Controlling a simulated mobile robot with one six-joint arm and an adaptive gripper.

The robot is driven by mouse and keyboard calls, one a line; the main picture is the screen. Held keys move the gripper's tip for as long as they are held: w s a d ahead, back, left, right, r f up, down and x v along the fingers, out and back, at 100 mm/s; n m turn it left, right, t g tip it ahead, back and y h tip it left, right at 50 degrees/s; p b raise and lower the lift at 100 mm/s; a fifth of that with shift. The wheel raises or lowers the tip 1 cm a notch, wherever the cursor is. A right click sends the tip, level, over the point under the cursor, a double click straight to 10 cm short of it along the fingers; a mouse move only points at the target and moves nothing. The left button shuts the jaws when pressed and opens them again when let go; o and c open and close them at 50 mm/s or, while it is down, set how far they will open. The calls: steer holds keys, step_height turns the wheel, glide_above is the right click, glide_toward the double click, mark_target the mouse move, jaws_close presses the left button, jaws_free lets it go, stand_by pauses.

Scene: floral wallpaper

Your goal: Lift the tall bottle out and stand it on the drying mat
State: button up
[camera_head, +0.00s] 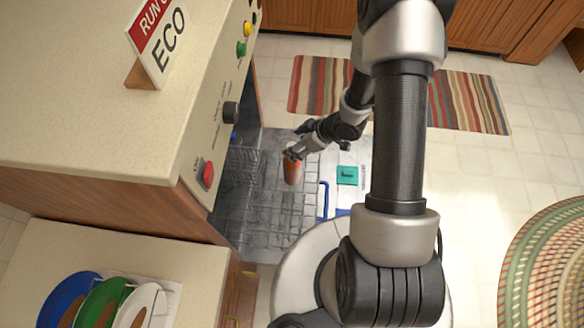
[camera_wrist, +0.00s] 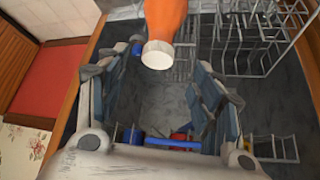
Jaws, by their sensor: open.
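The tall bottle (camera_head: 291,172) is orange and stands in the wire rack (camera_head: 264,208) of the open dishwasher. In the wrist view, the orange bottle (camera_wrist: 165,18) with its pale round end (camera_wrist: 157,54) shows at the top, between and beyond the finger ends. My gripper (camera_head: 293,153) is at the bottle's upper end in the head view. Its two fingers are spread in the wrist view, with a clear gap between them. Contact with the bottle cannot be told. I cannot make out a drying mat for certain.
The counter with the ECO sign (camera_head: 160,40) and the panel with a red button (camera_head: 207,174) overhang the rack's left. Blue (camera_head: 66,297), green and white plates stand on the lower-left counter. A teal piece (camera_head: 347,175) lies right of the rack. A striped rug (camera_head: 467,103) covers floor behind.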

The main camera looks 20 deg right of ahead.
mark_target(292, 164)
steer(key=b+x, duration=0.1)
steer(key=x, duration=0.3)
steer(key=shift+f, duration=0.1)
steer(key=x, duration=0.1)
steer(key=b+x, duration=0.1)
steer(key=x, duration=0.1)
steer(key=b+x, duration=0.1)
steer(key=x, duration=0.1)
steer(key=shift+d+f, duration=0.3)
steer(key=shift+f, duration=0.05)
steer(key=shift+r, duration=0.1)
steer(key=shift+c, duration=0.5)
steer(key=shift+s, duration=0.1)
steer(key=c, duration=1.1)
jaws_close()
steer(key=shift+s, duration=0.1)
